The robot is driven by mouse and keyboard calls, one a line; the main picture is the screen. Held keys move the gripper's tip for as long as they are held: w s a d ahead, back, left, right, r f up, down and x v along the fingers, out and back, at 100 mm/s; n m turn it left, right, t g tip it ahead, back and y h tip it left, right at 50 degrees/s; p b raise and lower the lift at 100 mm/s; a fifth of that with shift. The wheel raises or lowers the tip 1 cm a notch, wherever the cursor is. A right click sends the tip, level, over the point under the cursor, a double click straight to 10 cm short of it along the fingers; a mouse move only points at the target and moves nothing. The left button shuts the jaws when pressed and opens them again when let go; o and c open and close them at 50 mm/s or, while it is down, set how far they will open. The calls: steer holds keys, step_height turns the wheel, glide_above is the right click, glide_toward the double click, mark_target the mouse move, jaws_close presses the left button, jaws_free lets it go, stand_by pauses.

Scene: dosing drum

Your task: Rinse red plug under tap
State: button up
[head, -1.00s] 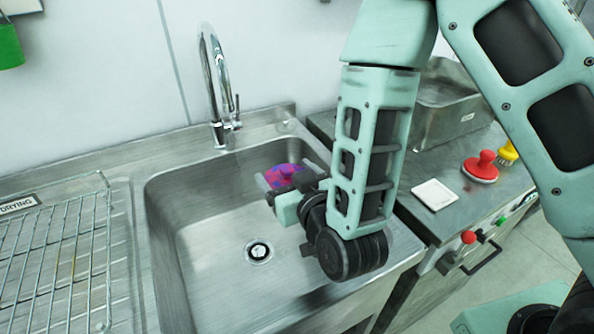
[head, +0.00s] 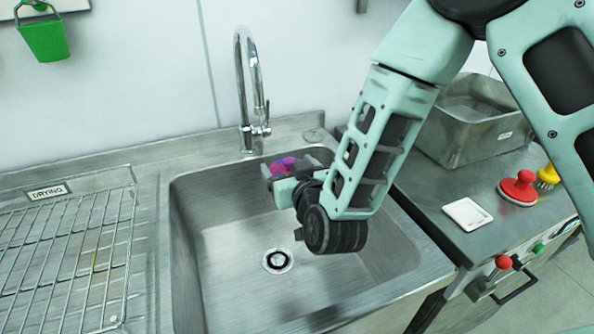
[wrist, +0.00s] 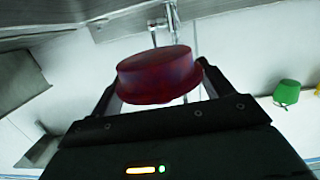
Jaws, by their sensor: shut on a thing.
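My gripper (head: 287,173) is over the back of the steel sink (head: 330,300), a little right of and below the tap (head: 252,90). It is shut on the red plug (head: 283,165), which shows purple and blue patches in the head view. In the wrist view the plug (wrist: 157,74) looks dark red and round between the jaws, with the tap's chrome stem behind it. I see no water running from the spout. My forearm hides part of the sink's right side.
A drying rack (head: 65,255) stands left of the sink, with a "DRYING" label (head: 48,191). A green bucket (head: 44,39) hangs on the wall.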

mark_target(280, 165)
steer(key=shift+w+a+f+b, duration=0.2)
steer(key=shift+w+a, duration=0.25)
steer(key=shift+w, duration=0.3)
steer(key=shift+w+a+f+b, duration=0.15)
steer(key=shift+w+a+b, duration=0.2)
steer(key=shift+w, duration=0.4)
steer(key=shift+w+a+f+b, duration=0.1)
steer(key=shift+w+a+f, duration=0.1)
steer(key=shift+w+a, duration=0.45)
steer(key=shift+w+d, duration=0.1)
steer(key=shift+d, duration=0.05)
steer(key=shift+w+d, duration=0.1)
steer(key=shift+d, duration=0.05)
steer(key=shift+w+d, duration=0.2)
steer(key=shift+d, duration=0.2)
steer(key=shift+s+a, duration=0.1)
steer(key=shift+a, duration=0.1)
steer(key=shift+s+a+b, duration=0.2)
steer(key=shift+a+b, duration=0.15)
steer(key=shift+d, duration=0.1)
steer(key=shift+w+d, duration=0.3)
steer(key=shift+d, duration=0.15)
